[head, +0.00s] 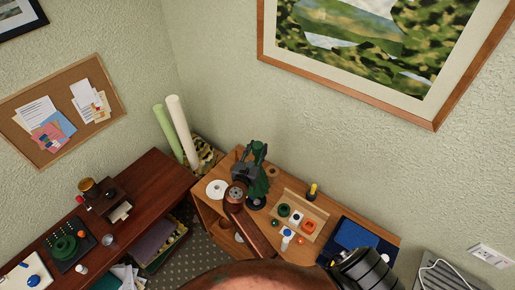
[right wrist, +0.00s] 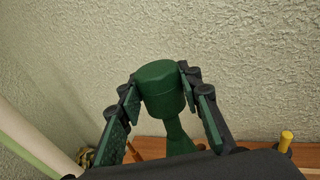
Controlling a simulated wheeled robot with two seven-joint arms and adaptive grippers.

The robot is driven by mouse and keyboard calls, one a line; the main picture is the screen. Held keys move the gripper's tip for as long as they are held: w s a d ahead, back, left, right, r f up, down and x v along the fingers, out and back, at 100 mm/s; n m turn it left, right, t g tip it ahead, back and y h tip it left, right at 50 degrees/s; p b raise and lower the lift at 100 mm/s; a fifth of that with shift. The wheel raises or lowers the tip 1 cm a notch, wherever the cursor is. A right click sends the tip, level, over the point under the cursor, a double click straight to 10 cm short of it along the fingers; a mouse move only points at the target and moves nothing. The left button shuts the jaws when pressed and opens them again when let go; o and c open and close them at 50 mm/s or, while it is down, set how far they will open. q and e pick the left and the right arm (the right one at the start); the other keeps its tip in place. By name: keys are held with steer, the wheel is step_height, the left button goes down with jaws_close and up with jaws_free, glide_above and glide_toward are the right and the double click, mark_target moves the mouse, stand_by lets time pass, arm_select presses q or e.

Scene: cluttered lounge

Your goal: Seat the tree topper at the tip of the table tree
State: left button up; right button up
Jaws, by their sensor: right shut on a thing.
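My right gripper (head: 258,152) is over the back left part of the light wooden table. In the right wrist view my right gripper (right wrist: 158,88) is shut on a dark green, many-sided cap, which I take to be the tree topper (right wrist: 158,85). The dark green table tree (head: 259,186) stands upright on a dark round base, partly hidden by my wrist. In the right wrist view the tree (right wrist: 178,137) shows directly below the topper, narrow at the top and wider below. I cannot tell whether they touch. My left gripper is not in view.
A wooden tray (head: 276,216) with green, white and orange pieces stands right of the tree. A yellow-handled tool (head: 312,190) is behind it, a white disc (head: 216,189) to the left, a blue mat (head: 354,236) to the right. The wall is close behind.

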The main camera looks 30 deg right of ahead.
mark_target(257, 157)
steer(key=shift+p, duration=0.3)
stand_by(0.4)
steer(key=shift+f+b, duration=1.4)
steer(key=shift+f, duration=0.9)
steer(key=o, duration=1.1)
steer(key=shift+r, duration=0.1)
step_height(257, 157, up, 10)
steer(key=shift+f, duration=0.1)
